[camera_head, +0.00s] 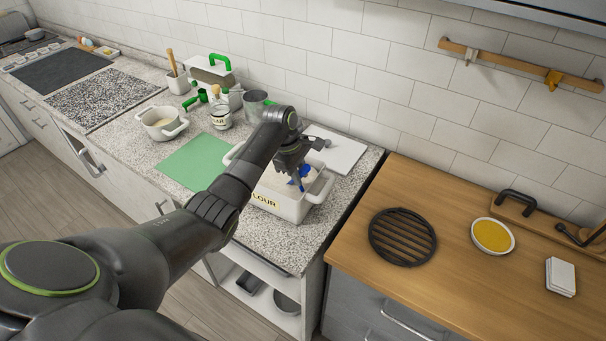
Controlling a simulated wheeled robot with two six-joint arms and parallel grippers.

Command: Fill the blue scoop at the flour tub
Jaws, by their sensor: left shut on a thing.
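The white flour tub (290,207), with FLOUR lettering on its front and a handle at its right end, stands on the speckled counter near its right end. My left gripper (296,178) points down over the tub and is shut on the blue scoop (304,171). Only small blue parts of the scoop show at the fingers. The scoop is at or just above the pale flour inside the tub; I cannot tell whether it touches the flour or holds any. My right gripper is not in view.
A green mat (190,163) lies left of the tub, with a white pot (162,123) beyond. A sugar jar (220,117) and metal canister (254,104) stand behind. A white board (338,152) lies behind the tub. The wooden counter holds a black trivet (402,237) and yellow-filled bowl (492,236).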

